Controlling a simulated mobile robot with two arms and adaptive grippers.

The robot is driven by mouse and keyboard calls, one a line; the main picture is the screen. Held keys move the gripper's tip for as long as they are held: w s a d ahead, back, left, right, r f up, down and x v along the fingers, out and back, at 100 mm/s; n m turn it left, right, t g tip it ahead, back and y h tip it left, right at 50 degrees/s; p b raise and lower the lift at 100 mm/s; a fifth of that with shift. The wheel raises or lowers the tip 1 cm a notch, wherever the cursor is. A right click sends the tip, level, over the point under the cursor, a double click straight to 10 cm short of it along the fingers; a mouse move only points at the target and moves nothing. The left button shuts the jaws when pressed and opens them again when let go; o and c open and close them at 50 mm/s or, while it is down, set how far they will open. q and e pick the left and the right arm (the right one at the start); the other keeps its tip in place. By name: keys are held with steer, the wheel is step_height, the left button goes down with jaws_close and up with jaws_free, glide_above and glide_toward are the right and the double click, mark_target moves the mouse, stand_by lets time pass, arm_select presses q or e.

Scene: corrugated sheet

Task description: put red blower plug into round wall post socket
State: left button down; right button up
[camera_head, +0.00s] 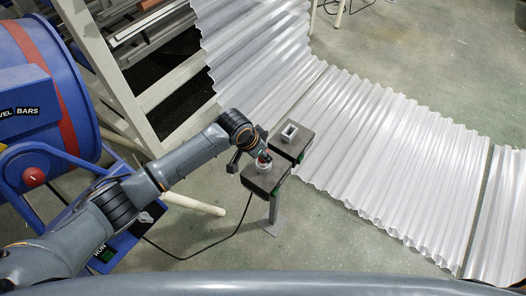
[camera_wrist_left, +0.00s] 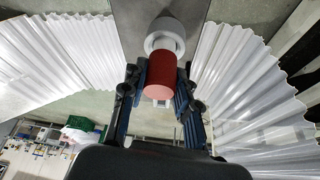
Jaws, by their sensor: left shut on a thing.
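The red blower plug (camera_wrist_left: 160,75) is a red cylinder between the two fingers of my left gripper (camera_wrist_left: 160,88), which is shut on it. In the head view, my left gripper (camera_head: 256,155) is over the nearer dark box of the post, with a bit of the red plug (camera_head: 264,157) showing. The round white socket (camera_head: 263,168) sits on that box. In the wrist view, the round socket (camera_wrist_left: 165,36) is right beyond the plug's far end, roughly in line. I cannot tell whether the plug is inside it or only against it. My right gripper is not in view.
A square grey-white socket (camera_head: 290,131) stands on the second box behind. White corrugated sheets (camera_head: 390,160) lie beyond and to the right. A blue drum machine (camera_head: 45,85) and a rack (camera_head: 130,70) stand left. A black cable (camera_head: 215,243) runs across the floor.

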arm_select(q)
steer(key=shift+f+b, duration=0.3)
steer(key=shift+f, duration=0.25)
steer(key=c, duration=0.9)
jaws_free()
steer(key=v, duration=1.2)
steer(key=shift+s+d, duration=0.1)
